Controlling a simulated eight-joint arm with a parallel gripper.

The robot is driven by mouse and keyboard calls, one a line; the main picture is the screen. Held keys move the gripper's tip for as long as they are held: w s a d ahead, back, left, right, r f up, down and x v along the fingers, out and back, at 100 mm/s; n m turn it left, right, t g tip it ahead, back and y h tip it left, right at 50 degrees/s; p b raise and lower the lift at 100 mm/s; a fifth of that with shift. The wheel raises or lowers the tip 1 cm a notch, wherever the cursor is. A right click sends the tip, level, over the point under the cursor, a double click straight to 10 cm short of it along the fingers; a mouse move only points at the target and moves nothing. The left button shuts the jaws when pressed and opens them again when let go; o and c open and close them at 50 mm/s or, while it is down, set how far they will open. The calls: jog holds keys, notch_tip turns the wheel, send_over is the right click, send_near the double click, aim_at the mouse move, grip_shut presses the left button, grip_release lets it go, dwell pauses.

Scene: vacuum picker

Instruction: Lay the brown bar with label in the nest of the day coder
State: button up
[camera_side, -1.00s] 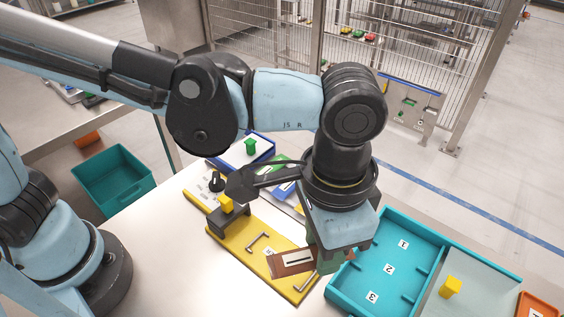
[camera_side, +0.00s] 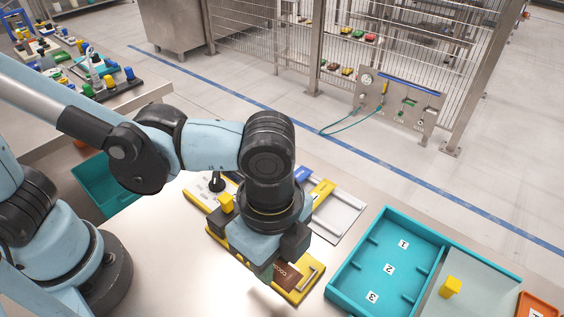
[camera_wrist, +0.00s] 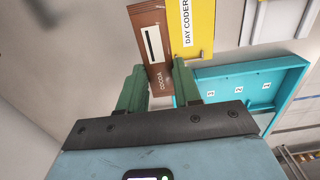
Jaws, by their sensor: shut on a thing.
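My gripper (camera_side: 268,268) is shut on the brown bar (camera_side: 288,274). I cannot tell whether the bar touches the plate.
A teal tray (camera_side: 344,290) with numbered places stands to the right, with a yellow block (camera_side: 450,287) on the grey surface beside it. A grey frame (camera_side: 345,212) with blue and yellow parts lies behind my gripper. The table front left is clear.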

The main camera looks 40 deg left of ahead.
jog(key=w+f, duration=0.2)
jog(key=w, duration=0.1)
jog(key=w+a+f, duration=0.1)
jog(key=shift+w, duration=0.3)
jog(key=shift+f, duration=1.95)
jog(key=shift+f, duration=0.1)
jog(key=o, duration=1)
notch_tip(320, 180, up, 12)
jog(key=w+a+n+t, duration=0.1)
jog(key=a+n+t, duration=0.1)
jog(key=a+n, duration=0.4)
jog(key=w+a+n+t, duration=0.1)
jog(key=a+n+t, duration=0.1)
jog(key=a+n, duration=0.4)
jog(key=w+a+n+t, duration=0.2)
jog(key=a+n, duration=0.4)
jog(key=a, duration=0.6)
jog(key=shift+a+r+t, duration=0.25)
jog(key=shift+a+t, duration=0.05)
jog(key=shift+t, duration=0.3)
